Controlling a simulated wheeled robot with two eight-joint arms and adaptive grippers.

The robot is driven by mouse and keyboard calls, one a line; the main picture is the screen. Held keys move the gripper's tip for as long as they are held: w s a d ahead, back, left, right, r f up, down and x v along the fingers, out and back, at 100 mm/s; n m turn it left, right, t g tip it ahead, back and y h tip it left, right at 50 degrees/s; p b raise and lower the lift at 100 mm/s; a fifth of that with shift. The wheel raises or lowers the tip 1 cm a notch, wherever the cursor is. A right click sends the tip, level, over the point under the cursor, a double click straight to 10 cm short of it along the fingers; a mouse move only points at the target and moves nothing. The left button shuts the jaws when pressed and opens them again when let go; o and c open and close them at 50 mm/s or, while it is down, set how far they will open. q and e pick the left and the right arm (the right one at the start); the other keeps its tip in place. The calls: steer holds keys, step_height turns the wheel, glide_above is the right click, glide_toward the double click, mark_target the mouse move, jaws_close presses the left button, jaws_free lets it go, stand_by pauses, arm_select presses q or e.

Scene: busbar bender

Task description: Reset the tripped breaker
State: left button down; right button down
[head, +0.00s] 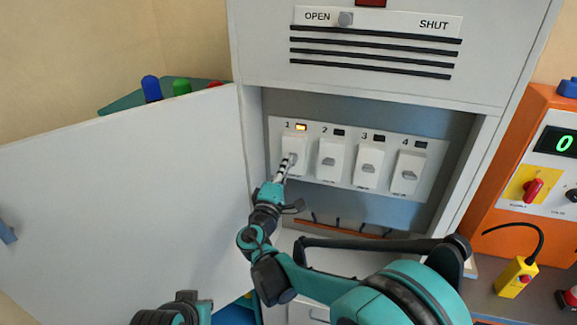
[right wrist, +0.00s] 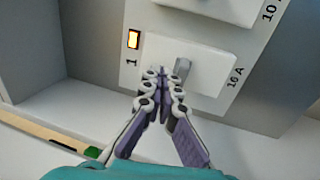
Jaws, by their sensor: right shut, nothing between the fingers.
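Breaker 1 (head: 294,147) is a white block at the left end of the breaker strip, and the amber lamp (head: 301,127) above it is lit. My right gripper (head: 290,160) is at the front of breaker 1, its fingers shut and empty. In the right wrist view, the fingertips (right wrist: 163,76) are close beside the grey lever (right wrist: 183,67) of breaker 1. I cannot tell whether they touch it. The fingers partly hide the breaker's face, and the lever's exact position is unclear. My left gripper's fingers are not visible.
Breakers 2 (head: 330,158), 3 (head: 369,165) and 4 (head: 408,172) stand to the right, their lamps dark. The cabinet door (head: 120,190) is open to the left. The cabinet's right wall (head: 475,165) bounds the opening. An orange machine (head: 495,190) stands on the right.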

step_height(320, 180, down, 6)
steer(key=b, duration=0.4)
steer(key=shift+b, duration=0.4)
steer(key=shift+r, duration=0.1)
